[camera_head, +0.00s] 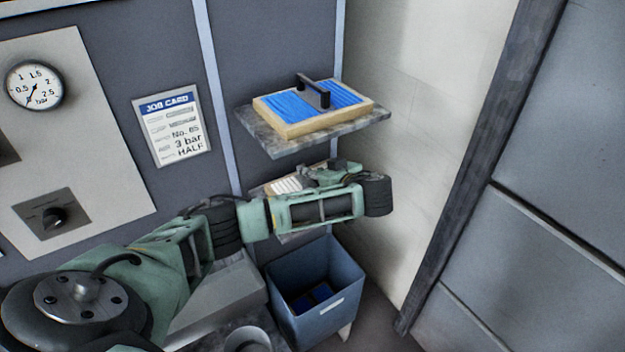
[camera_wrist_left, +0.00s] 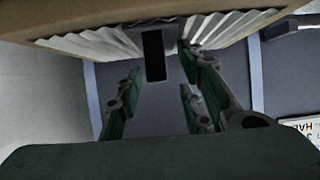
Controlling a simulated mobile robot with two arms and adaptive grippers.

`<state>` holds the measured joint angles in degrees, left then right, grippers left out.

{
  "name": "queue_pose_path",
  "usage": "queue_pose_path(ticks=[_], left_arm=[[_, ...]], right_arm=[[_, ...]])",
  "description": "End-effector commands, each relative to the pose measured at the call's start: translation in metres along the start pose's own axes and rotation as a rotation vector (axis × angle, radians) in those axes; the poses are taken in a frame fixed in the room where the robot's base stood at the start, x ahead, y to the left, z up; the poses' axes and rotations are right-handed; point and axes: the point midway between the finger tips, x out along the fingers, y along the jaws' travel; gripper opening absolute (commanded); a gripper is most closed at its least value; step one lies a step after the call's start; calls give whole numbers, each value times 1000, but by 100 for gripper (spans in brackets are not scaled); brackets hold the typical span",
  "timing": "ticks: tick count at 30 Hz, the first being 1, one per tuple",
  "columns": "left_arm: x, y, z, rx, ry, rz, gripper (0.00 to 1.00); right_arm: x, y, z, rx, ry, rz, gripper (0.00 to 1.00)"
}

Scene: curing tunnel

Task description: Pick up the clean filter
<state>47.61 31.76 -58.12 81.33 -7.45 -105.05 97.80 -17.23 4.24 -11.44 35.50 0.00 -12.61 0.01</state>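A white pleated filter in a tan frame (camera_head: 287,185) lies on the lower shelf, partly hidden behind my left arm. Its white pleats (camera_wrist_left: 90,44) cross the top of the left wrist view. A dark upright handle (camera_wrist_left: 154,56) stands in front of the pleats. My left gripper (camera_head: 316,177) is at this filter. In the wrist view its green fingers (camera_wrist_left: 160,78) are apart, one on each side of the handle, with visible gaps. A second filter with blue pleats (camera_head: 290,107), a wooden frame and a black handle lies on the upper shelf. My right gripper is not in view.
The upper shelf (camera_head: 285,146) is just above my left wrist. A blue-grey bin (camera_head: 315,312) with dark blue items stands below. A job card (camera_head: 172,125) and a gauge (camera_head: 35,85) are on the wall panels at left. A pale wall (camera_head: 415,110) is at right.

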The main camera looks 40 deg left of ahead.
Motion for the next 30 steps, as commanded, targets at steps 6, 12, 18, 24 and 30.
queue_pose_path(ticks=[6, 12, 18, 24, 30], left_arm=[[2, 0, -1, 0, 0, 0, 35], [2, 0, 0, 0, 0, 0, 31], [2, 0, 0, 1, 0, 0, 22], [2, 0, 0, 1, 0, 0, 13], [2, 0, 0, 1, 0, 0, 5]], right_arm=[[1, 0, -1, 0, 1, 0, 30], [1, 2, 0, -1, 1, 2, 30], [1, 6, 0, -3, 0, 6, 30], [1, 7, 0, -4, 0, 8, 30], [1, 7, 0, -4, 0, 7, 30]])
